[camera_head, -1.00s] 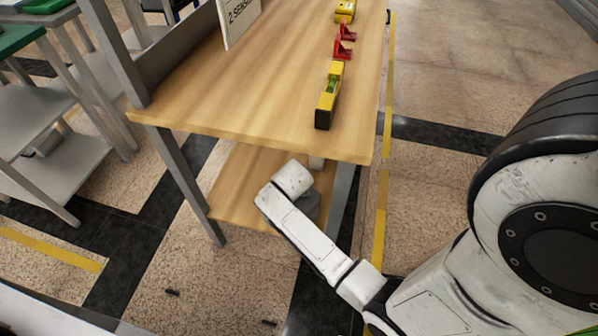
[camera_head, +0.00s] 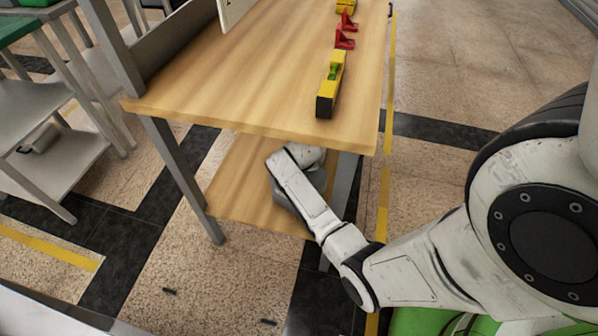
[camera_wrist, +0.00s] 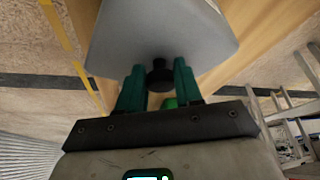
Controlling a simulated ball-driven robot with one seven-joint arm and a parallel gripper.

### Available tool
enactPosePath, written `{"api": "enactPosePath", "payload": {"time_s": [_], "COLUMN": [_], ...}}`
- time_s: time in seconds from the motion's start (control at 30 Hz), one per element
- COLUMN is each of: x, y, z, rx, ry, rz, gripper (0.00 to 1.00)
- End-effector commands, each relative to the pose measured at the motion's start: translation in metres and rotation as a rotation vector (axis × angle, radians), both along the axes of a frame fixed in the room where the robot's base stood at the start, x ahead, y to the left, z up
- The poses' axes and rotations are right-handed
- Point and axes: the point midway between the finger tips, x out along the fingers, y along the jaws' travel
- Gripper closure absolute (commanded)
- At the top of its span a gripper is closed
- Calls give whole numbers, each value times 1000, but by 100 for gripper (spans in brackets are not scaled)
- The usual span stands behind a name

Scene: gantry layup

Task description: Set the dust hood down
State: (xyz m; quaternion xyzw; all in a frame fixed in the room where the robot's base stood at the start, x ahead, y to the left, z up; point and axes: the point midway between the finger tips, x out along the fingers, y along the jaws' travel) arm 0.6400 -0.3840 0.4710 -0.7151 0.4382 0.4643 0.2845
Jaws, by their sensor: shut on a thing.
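The dust hood (camera_wrist: 160,35) is a smooth grey piece with a black knob (camera_wrist: 159,76). In the wrist view it fills the upper middle, just beyond my fingers. My gripper (camera_wrist: 158,72) has two teal fingers, one on each side of the knob, and is shut on it. In the head view, a grey part of the hood (camera_head: 284,198) shows beside my arm, at the lower wooden shelf (camera_head: 238,187) of the bench. My arm hides most of the hood and the gripper there. I cannot tell whether the hood touches the shelf.
The bench top (camera_head: 230,90) overhangs the lower shelf. Metal legs (camera_head: 180,175) stand at the bench corners. Bare shelf shows left of my arm. A grey rack (camera_head: 60,165) stands at the left.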

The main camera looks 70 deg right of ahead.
Motion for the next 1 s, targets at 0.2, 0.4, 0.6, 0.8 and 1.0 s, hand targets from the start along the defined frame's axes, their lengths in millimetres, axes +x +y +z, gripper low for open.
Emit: {"api": "enactPosePath", "payload": {"time_s": [0.2, 0.4, 0.6, 0.8, 1.0], "x": [0, 0, 0, 0, -5], "y": [0, 0, 0, 0, 9], "z": [0, -1, -1, 3, 28], "rx": [-2, 0, 0, -1, -2], "ry": [-1, 0, 0, 0, -1], "rz": [0, 0, 0, 0, 0], "gripper": [100, 51, 40, 40, 40]}}
